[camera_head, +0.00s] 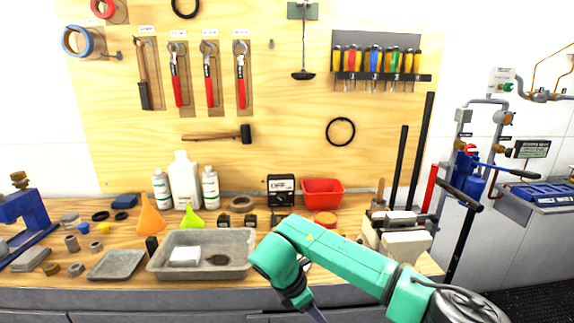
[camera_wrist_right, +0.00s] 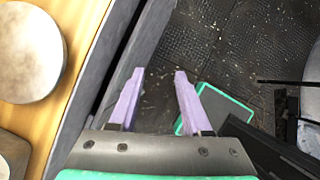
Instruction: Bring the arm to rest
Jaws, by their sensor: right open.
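My right arm (camera_head: 335,256) is teal and reaches in from the lower right, across the front of the workbench. Its gripper (camera_head: 316,313) hangs down at the bench's front edge, mostly cut off by the bottom of the picture. In the right wrist view the two lilac fingers (camera_wrist_right: 158,98) are apart with nothing between them. They point down past the bench edge toward the dark textured floor (camera_wrist_right: 222,50). My left gripper is in neither view.
The wooden workbench (camera_head: 117,240) holds a grey tray (camera_head: 205,271), white bottles (camera_head: 184,180), a red bin (camera_head: 323,192) and a vise (camera_head: 395,238). Tools hang on the pegboard (camera_head: 290,110) behind. In the wrist view a round grey thing (camera_wrist_right: 28,52) lies on the bench.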

